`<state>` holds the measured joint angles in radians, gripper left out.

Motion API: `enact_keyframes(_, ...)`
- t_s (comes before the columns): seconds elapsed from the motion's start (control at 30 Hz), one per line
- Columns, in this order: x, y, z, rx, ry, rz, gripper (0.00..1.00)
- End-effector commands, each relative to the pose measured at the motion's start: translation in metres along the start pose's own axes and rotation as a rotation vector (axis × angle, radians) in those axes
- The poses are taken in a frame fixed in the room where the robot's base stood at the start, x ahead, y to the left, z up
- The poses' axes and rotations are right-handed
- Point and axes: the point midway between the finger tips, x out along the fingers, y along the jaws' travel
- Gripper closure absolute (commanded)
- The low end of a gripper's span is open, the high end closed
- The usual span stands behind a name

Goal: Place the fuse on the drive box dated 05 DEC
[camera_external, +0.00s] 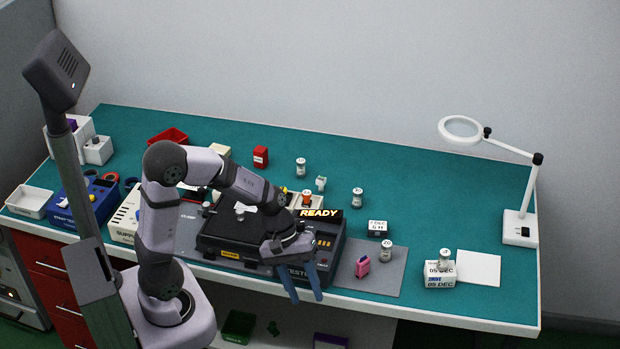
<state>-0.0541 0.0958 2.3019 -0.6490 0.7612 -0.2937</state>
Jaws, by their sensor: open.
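The drive box (440,276) is a small white box at the front right of the bench, and its front reads "05 DEC" and "DRIVE". A small white cylinder with a grey top (445,258) stands upright on it; it may be the fuse, but its label is too small to read surely. Similar cylinders stand elsewhere, one marked "20" (386,252) on the grey mat. My gripper (308,298) has blue fingers, open and apart, pointing down at the front of the black tester. It is well left of the drive box, and nothing shows between the fingers.
The black tester (330,240) with a "READY" sign stands mid-bench. A pink piece (362,267) lies on the grey mat (395,280). A white card (478,268) lies right of the drive box. A magnifier lamp (520,228) stands far right.

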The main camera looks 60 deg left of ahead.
Motion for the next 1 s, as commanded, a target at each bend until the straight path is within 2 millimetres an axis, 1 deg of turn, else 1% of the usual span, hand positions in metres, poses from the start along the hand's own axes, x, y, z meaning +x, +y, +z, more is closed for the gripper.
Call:
enact_keyframes(0.03, -0.003, -0.023, 0.006, 0.127, 0.022, -0.068, 0.59)
enact_keyframes(0.1, -0.006, -0.053, 0.009, 0.295, 0.043, -0.161, 0.59)
enact_keyframes(0.2, -0.013, -0.087, 0.01, 0.501, 0.06, -0.273, 0.59)
enact_keyframes(0.3, -0.019, -0.111, 0.008, 0.653, 0.068, -0.357, 0.59)
enact_keyframes(0.4, -0.023, -0.125, 0.006, 0.752, 0.071, -0.411, 0.59)
enact_keyframes(0.57, -0.026, -0.133, 0.004, 0.814, 0.072, -0.445, 0.59)
enact_keyframes(0.83, -0.026, -0.133, 0.004, 0.814, 0.072, -0.446, 0.59)
enact_keyframes(0.93, -0.033, -0.13, 0.006, 0.813, 0.072, -0.446, 0.59)
enact_keyframes(1.0, -0.04, -0.127, 0.008, 0.812, 0.072, -0.446, 0.59)
